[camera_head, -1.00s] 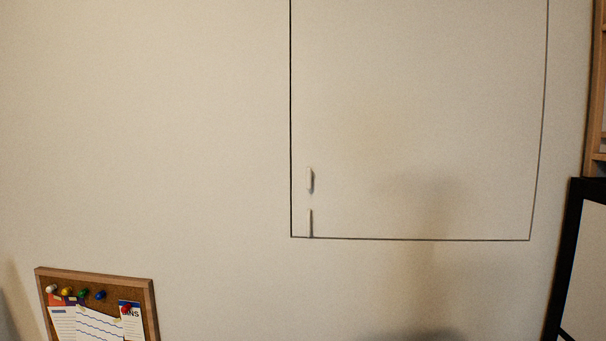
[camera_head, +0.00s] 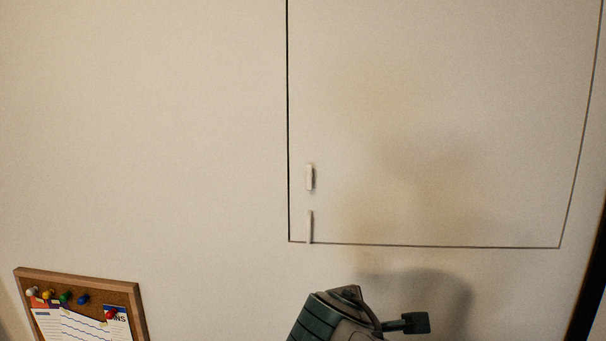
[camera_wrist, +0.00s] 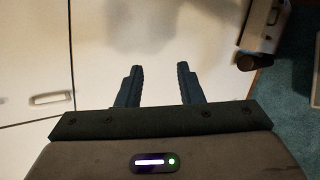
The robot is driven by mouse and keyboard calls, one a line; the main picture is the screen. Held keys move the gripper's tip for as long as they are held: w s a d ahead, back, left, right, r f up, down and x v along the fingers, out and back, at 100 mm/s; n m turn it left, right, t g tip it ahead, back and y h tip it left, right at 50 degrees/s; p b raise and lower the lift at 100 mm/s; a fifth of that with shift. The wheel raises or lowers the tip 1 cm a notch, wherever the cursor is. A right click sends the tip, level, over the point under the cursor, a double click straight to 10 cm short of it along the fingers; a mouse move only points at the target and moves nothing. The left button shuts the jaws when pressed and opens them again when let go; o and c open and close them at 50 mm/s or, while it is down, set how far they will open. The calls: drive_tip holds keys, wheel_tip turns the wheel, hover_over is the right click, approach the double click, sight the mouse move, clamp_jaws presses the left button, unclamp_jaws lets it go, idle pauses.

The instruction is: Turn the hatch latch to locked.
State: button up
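The hatch is a large pale panel (camera_head: 440,120) with a dark outline in the head view. Near its lower left corner is a small white upright piece (camera_head: 310,177). A thinner upright piece (camera_head: 311,226) stands just below it, by the hatch's bottom edge. I cannot tell for certain which is the latch; both look vertical. My gripper's fingers (camera_wrist: 157,85) are open and empty in the wrist view. In the head view my dark arm end shows at the bottom, below the hatch and apart from both pieces; its fingertips are not clear there.
A cork board (camera_head: 80,285) with pins and papers hangs at the lower left. The wall between is clear. The wrist view shows pale panels with dark seams, a pale elongated handle (camera_wrist: 52,98) at left, a boxy object (camera_wrist: 262,25) at upper right and teal floor (camera_wrist: 290,85).

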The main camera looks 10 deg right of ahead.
drive_tip(key=w+a+r+n+t+p, duration=0.1)
drive_tip(key=w+r+n+t, duration=0.15)
drive_tip(key=r, duration=0.25)
drive_tip(key=w+a+r+n+t+p, duration=0.1)
drive_tip(key=a+r+n, duration=0.1)
drive_tip(key=r+n, duration=0.2)
drive_tip(key=n+t+p, duration=0.1)
drive_tip(key=n+t, duration=0.4)
drive_tip(key=n, duration=0.5)
approach(308, 176)
drive_tip(key=p+x, duration=0.3)
drive_tip(key=x, duration=0.6)
clamp_jaws()
